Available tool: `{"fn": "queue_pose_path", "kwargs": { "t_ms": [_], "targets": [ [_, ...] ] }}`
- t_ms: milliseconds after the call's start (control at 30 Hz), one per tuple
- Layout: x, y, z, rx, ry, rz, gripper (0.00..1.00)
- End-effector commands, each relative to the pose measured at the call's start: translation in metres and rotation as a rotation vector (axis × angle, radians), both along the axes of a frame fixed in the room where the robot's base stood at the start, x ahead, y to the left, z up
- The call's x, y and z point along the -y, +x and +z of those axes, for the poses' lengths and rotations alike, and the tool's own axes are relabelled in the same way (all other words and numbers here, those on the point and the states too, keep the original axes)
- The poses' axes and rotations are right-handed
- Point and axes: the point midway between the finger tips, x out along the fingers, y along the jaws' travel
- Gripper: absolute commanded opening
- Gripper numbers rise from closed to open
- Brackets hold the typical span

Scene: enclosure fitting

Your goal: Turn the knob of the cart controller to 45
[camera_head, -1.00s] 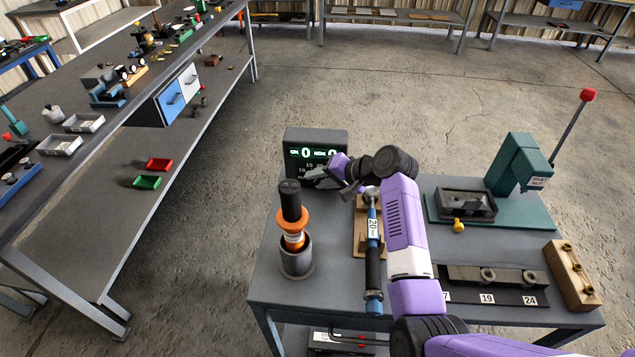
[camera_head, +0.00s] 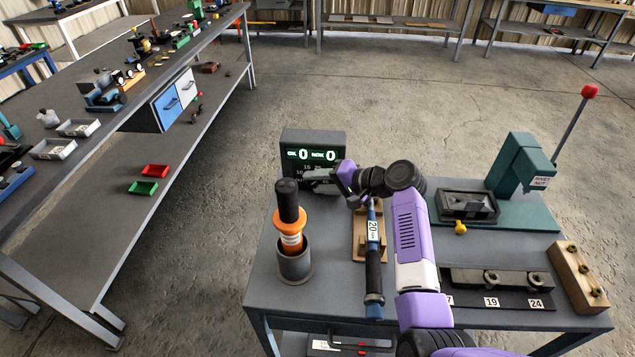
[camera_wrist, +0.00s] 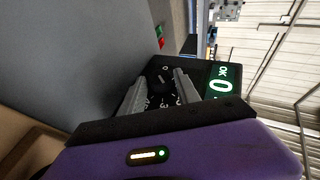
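The cart controller (camera_head: 300,138) is a dark box at the back left edge of the cart top, with a lit green display reading OK 0 and NOK 0. In the wrist view its dark face with the display (camera_wrist: 222,85) is sideways. Its dial, with small white numbers, and the dark knob (camera_wrist: 160,86) show between my fingers; the pointer's setting is too small to read. My gripper (camera_wrist: 161,80) is open, its two grey fingers apart on either side of the knob. I cannot tell whether they touch it. In the head view my gripper (camera_head: 318,184) covers the controller's lower front.
On the cart top (camera_head: 330,290), an orange-and-black tool (camera_head: 290,220) stands in a grey cup left of my arm. A blue-handled tool marked 20 (camera_head: 373,250) lies on a wooden rest. A green press (camera_head: 520,165) stands at right. A long bench (camera_head: 140,205) is at left.

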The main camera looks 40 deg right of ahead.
Motion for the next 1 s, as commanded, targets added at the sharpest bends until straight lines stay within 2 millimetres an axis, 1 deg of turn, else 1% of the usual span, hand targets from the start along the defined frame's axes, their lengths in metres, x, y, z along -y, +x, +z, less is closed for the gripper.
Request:
{"fn": "queue_pose_path", "kwargs": {
  "t_ms": [333, 433, 533, 800, 1000],
  "targets": [
    [-0.001, 0.000, 0.000, 0.000, 0.000, 0.002, 0.51],
    [0.001, -0.004, 0.002, 0.000, 0.000, 0.001, 0.51],
    [0.006, -0.015, 0.008, 0.001, -0.002, -0.001, 0.51],
    [0.019, -0.051, 0.027, 0.001, -0.001, -0.002, 0.51],
    [0.022, -0.065, 0.034, -0.001, -0.001, 0.001, 0.51]
  ]
}}
